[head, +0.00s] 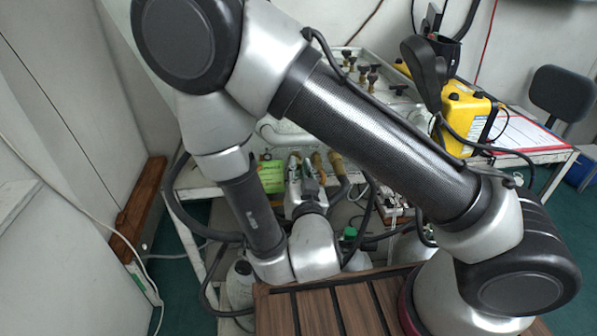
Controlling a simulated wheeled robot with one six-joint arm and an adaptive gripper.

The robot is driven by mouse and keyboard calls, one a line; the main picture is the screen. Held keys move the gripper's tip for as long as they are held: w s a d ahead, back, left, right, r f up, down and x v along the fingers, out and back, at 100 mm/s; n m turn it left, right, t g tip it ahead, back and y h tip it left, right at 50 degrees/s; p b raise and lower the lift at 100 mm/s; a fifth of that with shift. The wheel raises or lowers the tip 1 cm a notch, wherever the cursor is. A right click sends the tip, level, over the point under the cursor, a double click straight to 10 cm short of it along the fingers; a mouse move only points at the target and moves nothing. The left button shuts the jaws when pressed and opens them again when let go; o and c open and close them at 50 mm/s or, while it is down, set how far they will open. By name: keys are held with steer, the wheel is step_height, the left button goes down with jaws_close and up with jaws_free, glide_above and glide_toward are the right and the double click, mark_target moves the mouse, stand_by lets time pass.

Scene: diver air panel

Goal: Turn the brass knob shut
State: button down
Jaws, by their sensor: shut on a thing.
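My gripper (302,172) is at the front of the air panel (285,137), small in the head view and partly behind my own wrist. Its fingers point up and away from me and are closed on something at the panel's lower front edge. The brass knob is hidden between the fingers, so how far it is turned cannot be seen. Just right of the fingers are two brass fittings (336,161), with dark hoses running down from them.
Several black-topped brass valves (373,75) stand on the panel's upper part, behind my arm. A yellow case (462,120) and a red-edged clipboard (520,133) are on the table at right. Hoses hang below. A slatted wooden surface (335,308) lies in front.

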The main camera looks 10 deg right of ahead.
steer(key=m, duration=1.2)
steer(key=shift+m, duration=0.4)
steer(key=shift+d, duration=0.1)
steer(key=c, duration=1.3)
jaws_free()
steer(key=s, duration=1.2)
